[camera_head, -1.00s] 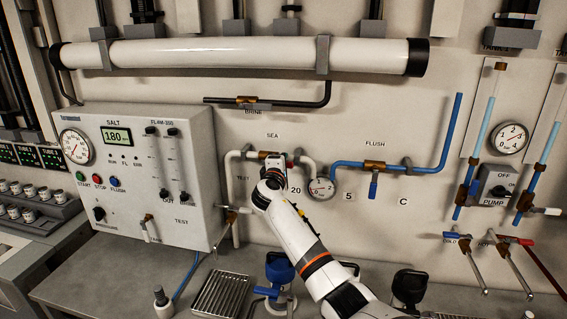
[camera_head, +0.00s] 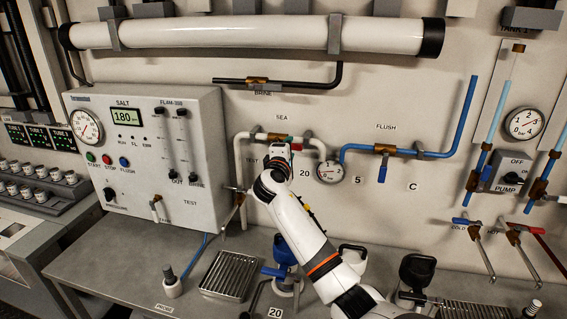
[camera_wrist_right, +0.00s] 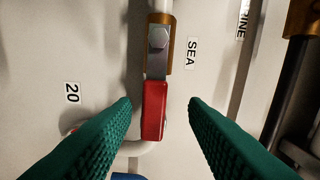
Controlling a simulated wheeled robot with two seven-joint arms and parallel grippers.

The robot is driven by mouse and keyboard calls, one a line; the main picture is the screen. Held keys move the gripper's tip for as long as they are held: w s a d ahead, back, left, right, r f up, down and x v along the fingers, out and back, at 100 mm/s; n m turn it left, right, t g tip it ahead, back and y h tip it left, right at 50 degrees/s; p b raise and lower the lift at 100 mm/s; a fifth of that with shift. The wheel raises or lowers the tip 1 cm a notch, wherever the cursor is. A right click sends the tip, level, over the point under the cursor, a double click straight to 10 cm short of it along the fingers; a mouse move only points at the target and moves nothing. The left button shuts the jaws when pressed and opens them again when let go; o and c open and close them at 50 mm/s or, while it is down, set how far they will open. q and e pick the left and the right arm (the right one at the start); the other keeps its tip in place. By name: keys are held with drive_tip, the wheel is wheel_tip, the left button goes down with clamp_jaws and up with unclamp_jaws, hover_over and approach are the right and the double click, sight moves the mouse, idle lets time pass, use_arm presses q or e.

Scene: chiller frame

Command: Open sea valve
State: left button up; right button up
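The sea valve sits on the white pipe under the SEA label. Its brass body (camera_head: 277,137) shows in the head view, partly behind my right gripper. In the right wrist view its brass body (camera_wrist_right: 166,55) and hex nut are at the top. Its lever has a red grip (camera_wrist_right: 154,112) lying along the pipe. My right gripper (camera_wrist_right: 160,101) is open, with a green ribbed finger on each side of the red grip and a gap on both sides. In the head view my right gripper (camera_head: 280,150) is at the valve, fingertips hard to make out. My left gripper is not in view.
A round gauge (camera_head: 329,172) is just right of the sea valve. The flush valve (camera_head: 385,149) on the blue pipe is farther right. The SALT control box (camera_head: 150,155) stands at the left. A blue-topped fitting (camera_head: 284,250) and a drain grate (camera_head: 230,275) are on the bench below.

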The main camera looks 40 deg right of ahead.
drive_tip(key=b+v, duration=0.1)
drive_tip(key=v, duration=0.6)
idle(0.3)
